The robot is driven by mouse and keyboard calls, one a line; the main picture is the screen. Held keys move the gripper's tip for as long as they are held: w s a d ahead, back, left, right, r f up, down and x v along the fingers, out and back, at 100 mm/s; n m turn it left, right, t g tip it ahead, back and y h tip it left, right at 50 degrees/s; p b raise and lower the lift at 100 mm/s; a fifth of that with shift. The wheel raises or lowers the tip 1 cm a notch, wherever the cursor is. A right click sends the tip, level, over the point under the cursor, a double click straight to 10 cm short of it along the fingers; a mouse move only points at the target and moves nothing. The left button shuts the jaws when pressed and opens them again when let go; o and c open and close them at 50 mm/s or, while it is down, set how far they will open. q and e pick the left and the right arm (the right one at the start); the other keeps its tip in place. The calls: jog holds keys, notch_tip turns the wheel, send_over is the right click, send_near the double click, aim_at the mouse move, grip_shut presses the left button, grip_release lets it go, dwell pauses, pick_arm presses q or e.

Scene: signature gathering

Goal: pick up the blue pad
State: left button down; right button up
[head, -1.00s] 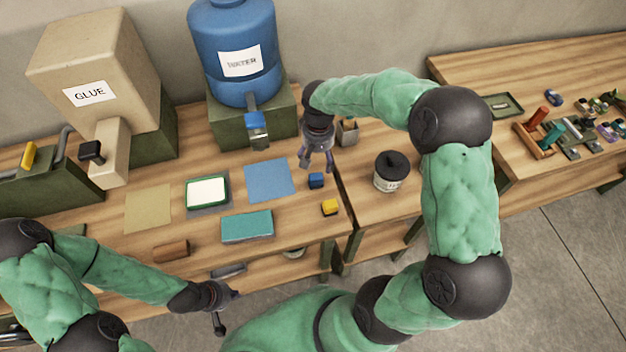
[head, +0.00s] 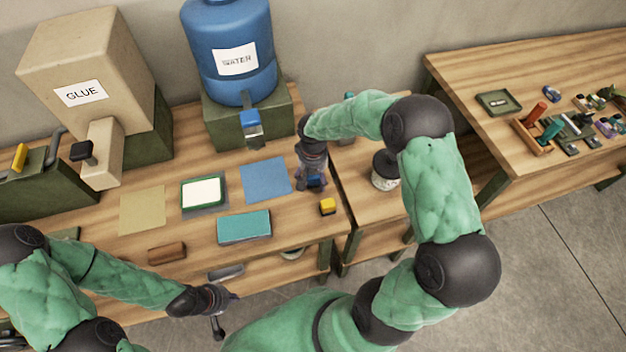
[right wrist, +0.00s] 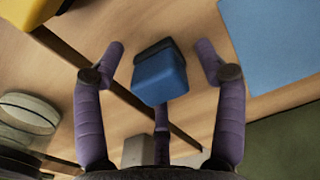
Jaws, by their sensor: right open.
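The blue pad, a small blue block with a dark layer, shows in the right wrist view (right wrist: 160,78) between my spread fingers. In the head view my right gripper (head: 312,183) is over its spot and mostly hides it. In the right wrist view my right gripper (right wrist: 160,50) is open, with a finger on each side of the pad and a third below it in the picture; contact cannot be made out. My left gripper (head: 227,310) is open and empty in front of the table edge, low in the head view.
A flat blue sheet (head: 265,181) lies left of the pad, and a yellow block (head: 327,206) in front of it. A teal pad (head: 244,226), a white-topped green-edged pad (head: 203,192) and a blue water tank (head: 228,35) are nearby. A dark-lidded jar (head: 385,181) stands to the right.

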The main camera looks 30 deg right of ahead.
jog(key=c, duration=1.2)
jog(key=shift+r, duration=0.1)
jog(key=shift+r, duration=0.6)
jog(key=s+a+r+p, duration=0.2)
jog(key=s+a+r, duration=0.4)
jog(key=a+r, duration=0.5)
jog(key=shift+a+r, duration=0.3)
jog(key=shift+a, duration=0.5)
jog(key=shift+s, duration=0.1)
